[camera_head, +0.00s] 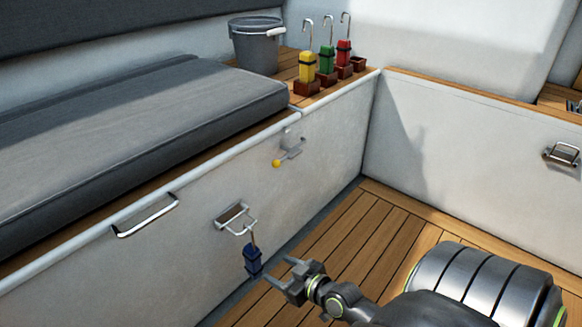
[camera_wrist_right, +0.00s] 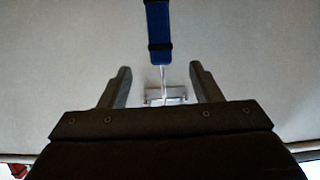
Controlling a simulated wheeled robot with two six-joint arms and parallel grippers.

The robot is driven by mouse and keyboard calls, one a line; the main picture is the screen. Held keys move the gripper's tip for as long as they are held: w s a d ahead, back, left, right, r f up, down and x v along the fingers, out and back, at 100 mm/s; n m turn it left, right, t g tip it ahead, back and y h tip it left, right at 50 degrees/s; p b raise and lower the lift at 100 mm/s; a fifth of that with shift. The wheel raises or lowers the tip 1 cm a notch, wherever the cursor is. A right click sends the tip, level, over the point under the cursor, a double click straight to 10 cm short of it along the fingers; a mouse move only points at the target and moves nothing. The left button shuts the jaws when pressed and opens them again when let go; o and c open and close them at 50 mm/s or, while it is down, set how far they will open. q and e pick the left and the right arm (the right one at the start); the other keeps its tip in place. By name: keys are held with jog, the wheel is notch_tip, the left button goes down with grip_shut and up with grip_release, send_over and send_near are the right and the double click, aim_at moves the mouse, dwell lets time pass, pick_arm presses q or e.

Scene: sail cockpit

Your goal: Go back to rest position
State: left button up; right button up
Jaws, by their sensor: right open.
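My right gripper (camera_head: 292,281) is open and empty, low in front of the white locker wall, just right of a blue block with a hook (camera_head: 253,261). The blue block hangs by its hook from a metal bracket (camera_head: 238,219) on that wall. In the right wrist view, the open fingers of the right gripper (camera_wrist_right: 160,80) stand either side of the block's hook stem, with the blue block (camera_wrist_right: 158,30) beyond the fingertips and the bracket (camera_wrist_right: 165,95) behind. No contact between fingers and block shows. My left gripper is in neither view.
Yellow (camera_head: 307,67), green (camera_head: 327,60) and red (camera_head: 344,53) hooked blocks stand in holders on the ledge beside a grey bucket (camera_head: 256,45). A yellow-knobbed lever (camera_head: 287,154) and a handle (camera_head: 146,217) stick out from the wall. The wooden floor (camera_head: 345,235) is clear.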

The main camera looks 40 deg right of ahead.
jog(key=shift+v, duration=1.55)
